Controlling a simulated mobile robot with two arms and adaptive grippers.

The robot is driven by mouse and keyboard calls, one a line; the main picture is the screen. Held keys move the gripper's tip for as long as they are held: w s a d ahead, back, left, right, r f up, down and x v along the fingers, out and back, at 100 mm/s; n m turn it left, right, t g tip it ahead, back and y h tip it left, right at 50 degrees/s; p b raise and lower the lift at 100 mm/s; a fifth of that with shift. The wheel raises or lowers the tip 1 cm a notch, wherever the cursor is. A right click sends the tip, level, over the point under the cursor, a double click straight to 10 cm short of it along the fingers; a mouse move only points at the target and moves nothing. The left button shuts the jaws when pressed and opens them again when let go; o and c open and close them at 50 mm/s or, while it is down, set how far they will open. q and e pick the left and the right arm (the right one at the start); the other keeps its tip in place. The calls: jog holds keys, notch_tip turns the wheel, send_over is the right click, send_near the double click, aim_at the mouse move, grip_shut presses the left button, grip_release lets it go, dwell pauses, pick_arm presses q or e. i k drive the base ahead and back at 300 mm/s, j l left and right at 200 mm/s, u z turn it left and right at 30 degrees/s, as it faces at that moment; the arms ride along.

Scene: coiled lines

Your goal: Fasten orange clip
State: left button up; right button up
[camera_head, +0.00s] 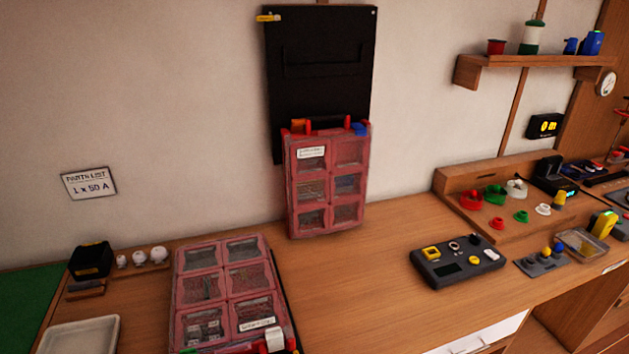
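An orange clip (298,125) sits at the top left corner of a red compartment case (287,190). The case stands upright in front of a black wall panel (320,50). Whether the orange clip is open or fastened is too small to tell. Neither of my grippers shows in the head view.
A second red case (208,270) lies on the wooden table (370,290) at the front left, with a white clip (274,340). A dark button box (458,262) is at right. A pale tray (78,322) is at front left. The table between is clear.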

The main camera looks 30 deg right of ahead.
aim_at(297, 124)
jog(key=z, duration=1.3)
